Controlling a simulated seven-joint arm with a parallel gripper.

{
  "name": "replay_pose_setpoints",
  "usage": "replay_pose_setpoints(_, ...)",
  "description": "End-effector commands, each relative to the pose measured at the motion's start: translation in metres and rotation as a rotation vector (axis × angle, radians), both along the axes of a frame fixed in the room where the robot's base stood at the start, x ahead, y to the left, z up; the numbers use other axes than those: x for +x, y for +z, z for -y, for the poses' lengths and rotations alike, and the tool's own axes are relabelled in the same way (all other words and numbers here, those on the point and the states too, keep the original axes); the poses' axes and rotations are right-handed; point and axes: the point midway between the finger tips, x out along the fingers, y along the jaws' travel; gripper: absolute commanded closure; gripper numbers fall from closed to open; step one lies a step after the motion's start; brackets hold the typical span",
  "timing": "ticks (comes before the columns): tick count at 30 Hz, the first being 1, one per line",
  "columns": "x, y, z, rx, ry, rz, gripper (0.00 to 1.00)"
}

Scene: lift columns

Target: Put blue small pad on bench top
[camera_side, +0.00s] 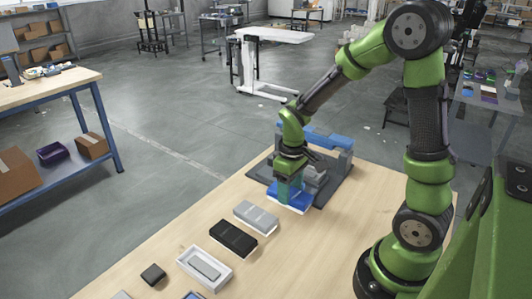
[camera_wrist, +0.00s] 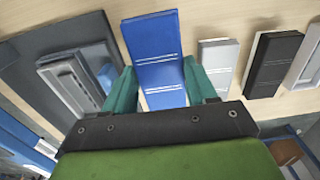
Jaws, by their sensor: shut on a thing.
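The blue small pad (camera_side: 292,199) is a flat blue block with pale lines across it. It also shows between my fingers in the wrist view (camera_wrist: 155,45). My gripper (camera_side: 290,188) points down with its teal fingers on either side of the pad, shut on it; the fingers show in the wrist view too (camera_wrist: 160,88). The pad is at or just above the light wood bench top (camera_side: 160,240), beside the dark base plate; I cannot tell whether it touches the wood. My fingers hide part of the pad.
A dark plate (camera_side: 335,180) carries a grey and blue fixture (camera_side: 330,145) behind the gripper. A light grey block (camera_side: 256,216), a black block (camera_side: 233,239) and a white tray (camera_side: 187,258) stand in a row toward the front. A small black block (camera_side: 153,274) lies further left.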

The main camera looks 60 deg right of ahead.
Motion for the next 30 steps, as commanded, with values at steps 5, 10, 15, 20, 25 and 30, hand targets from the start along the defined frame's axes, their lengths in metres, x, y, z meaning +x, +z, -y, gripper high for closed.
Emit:
replay_pose_setpoints(5,0.038,-0.004,0.008,0.000,0.001,-0.001,0.85)
replay_pose_setpoints(10,0.052,-0.005,0.011,0.001,0.001,-0.001,0.85)
replay_pose_setpoints(15,0.059,-0.021,0.013,0.001,0.002,-0.006,0.85)
replay_pose_setpoints(20,0.060,-0.039,0.013,0.001,0.002,-0.003,0.85)
replay_pose_setpoints(25,0.060,-0.041,0.013,0.000,0.002,0.001,0.85)
replay_pose_setpoints(30,0.060,-0.042,0.013,0.000,0.002,-0.001,0.85)
